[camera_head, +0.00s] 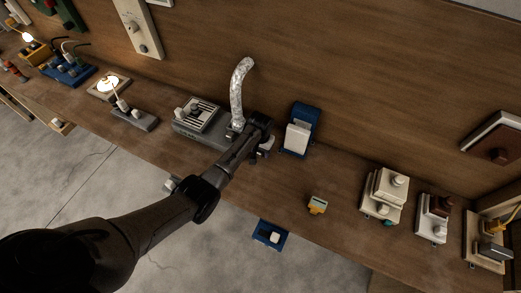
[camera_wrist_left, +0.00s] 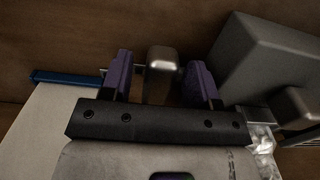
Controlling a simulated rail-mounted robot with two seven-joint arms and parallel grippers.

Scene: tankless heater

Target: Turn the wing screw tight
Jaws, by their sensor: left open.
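The tankless heater (camera_head: 200,124) is a grey unit with a slatted top on the wooden bench, with a crinkled foil duct (camera_head: 240,88) rising beside it. My left gripper (camera_head: 262,151) is at the heater's right end, just right of the duct's foot. In the left wrist view its two purple fingers (camera_wrist_left: 160,82) are open. A rounded metal tab (camera_wrist_left: 162,62), which looks like the wing screw, stands between them with a gap on each side. In the head view my arm and gripper mostly hide this spot. My right gripper is not in view.
A blue holder with a white block (camera_head: 298,138) stands close to the right of my left gripper. The bench between the blue holder and the white stacked unit (camera_head: 384,193) is mostly clear.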

